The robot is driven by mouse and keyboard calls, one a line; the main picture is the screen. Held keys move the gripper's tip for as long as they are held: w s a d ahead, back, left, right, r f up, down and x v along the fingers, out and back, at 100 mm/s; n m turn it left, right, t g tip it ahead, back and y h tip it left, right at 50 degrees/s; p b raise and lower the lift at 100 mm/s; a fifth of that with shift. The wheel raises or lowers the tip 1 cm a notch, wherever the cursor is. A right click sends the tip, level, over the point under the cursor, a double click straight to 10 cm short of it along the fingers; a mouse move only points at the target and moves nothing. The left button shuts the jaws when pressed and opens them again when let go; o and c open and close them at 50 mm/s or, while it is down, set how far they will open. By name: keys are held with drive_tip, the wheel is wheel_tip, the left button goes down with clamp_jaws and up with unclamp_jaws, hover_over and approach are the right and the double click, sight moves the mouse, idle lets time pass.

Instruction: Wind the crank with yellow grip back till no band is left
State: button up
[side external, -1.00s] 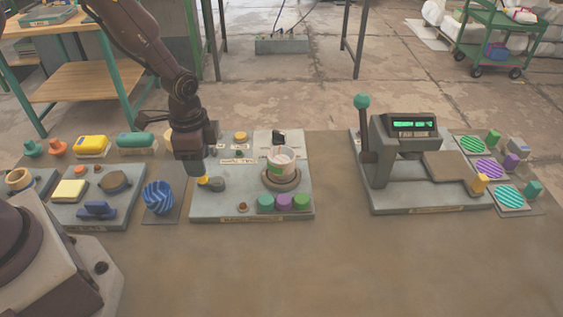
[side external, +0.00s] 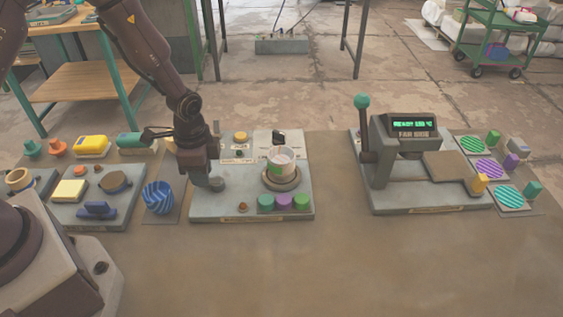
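The crank shows only as its grey rounded hub (side external: 216,184), at the left front of the middle grey panel (side external: 235,209). Its yellow grip is hidden behind my gripper (side external: 200,182), which is low over the panel's left edge, just left of the hub. The fingertips are hidden, so I cannot tell whether they hold the grip. A white cup (side external: 281,160) with a green patch sits in a round brown holder (side external: 281,181) on the same panel. The press display (side external: 412,127) on the right is lit with green text too small to read surely.
Green, purple and green knobs (side external: 284,201) line the middle panel's front. A blue striped bowl (side external: 158,197) stands close on the left. The press (side external: 385,150) with its teal-topped lever (side external: 362,102) stands right. The front table is clear.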

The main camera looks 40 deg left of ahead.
drive_tip(key=shift+d, duration=0.1)
drive_tip(key=shift+s+d, duration=0.3)
drive_tip(key=shift+d, duration=0.15)
drive_tip(key=shift+d, duration=0.1)
idle(0.3)
drive_tip(key=shift+s+d+r, duration=0.1)
drive_tip(key=shift+d, duration=0.45)
